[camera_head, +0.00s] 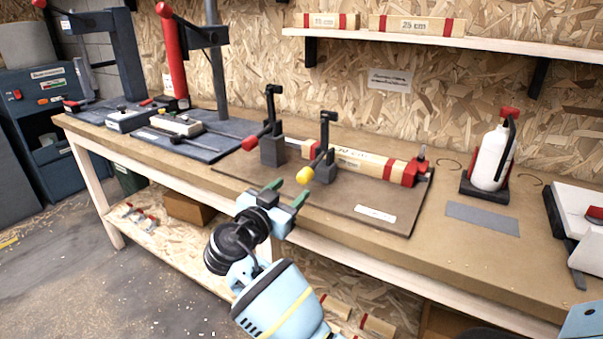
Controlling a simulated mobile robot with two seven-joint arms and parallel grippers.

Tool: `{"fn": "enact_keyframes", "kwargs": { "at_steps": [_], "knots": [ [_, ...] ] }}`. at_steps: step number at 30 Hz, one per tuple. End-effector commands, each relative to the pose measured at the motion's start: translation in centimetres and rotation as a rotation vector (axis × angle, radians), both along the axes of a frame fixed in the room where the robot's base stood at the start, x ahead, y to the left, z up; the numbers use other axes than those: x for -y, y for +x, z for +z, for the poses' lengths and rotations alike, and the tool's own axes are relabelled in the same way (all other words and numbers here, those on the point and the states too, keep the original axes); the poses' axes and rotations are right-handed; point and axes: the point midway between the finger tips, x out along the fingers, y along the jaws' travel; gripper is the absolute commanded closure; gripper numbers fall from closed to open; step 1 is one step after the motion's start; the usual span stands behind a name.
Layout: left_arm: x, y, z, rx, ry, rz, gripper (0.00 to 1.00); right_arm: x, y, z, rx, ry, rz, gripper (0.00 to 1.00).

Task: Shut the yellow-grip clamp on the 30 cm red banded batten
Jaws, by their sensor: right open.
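The batten (375,162) is wooden with red bands and lies on a dark brown board (390,216) on the bench; its label seems to read 30 cm. The yellow-grip clamp (325,168) stands at the batten's near side towards its left end. Its dark arm is upright and its yellow grip (304,175) hangs low to the left, so it looks open. A red-grip clamp (271,148) stands further left, its arm also upright. My right gripper (288,192) is open and empty, its green fingertips just left of and below the yellow grip. My left gripper is not in view.
A dark stop with a red top (421,158) stands at the batten's right end. A white and red bottle (492,155) and a grey mat (482,217) are to the right. A drill-press-like stand (218,80) is at the left. A shelf (470,43) with labelled battens hangs above.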

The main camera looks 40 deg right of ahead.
Motion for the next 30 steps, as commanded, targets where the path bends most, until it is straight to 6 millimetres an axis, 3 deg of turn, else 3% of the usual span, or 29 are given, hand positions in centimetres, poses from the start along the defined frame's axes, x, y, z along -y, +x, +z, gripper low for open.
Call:
{"fn": "enact_keyframes", "kwargs": {
  "at_steps": [11, 24, 30],
  "knots": [
    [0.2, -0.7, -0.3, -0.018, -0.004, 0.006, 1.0, 0.2, 0.1, 0.1, 0.003, -0.002, -0.002, 0.5],
    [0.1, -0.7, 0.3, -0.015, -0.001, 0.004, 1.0, 5.5, 2.4, 0.2, 0.001, -0.002, -0.003, 0.5],
    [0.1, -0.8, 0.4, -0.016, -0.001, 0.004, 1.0, 6.9, 3.1, 0.2, 0.002, -0.001, -0.002, 0.5]
  ]
}}
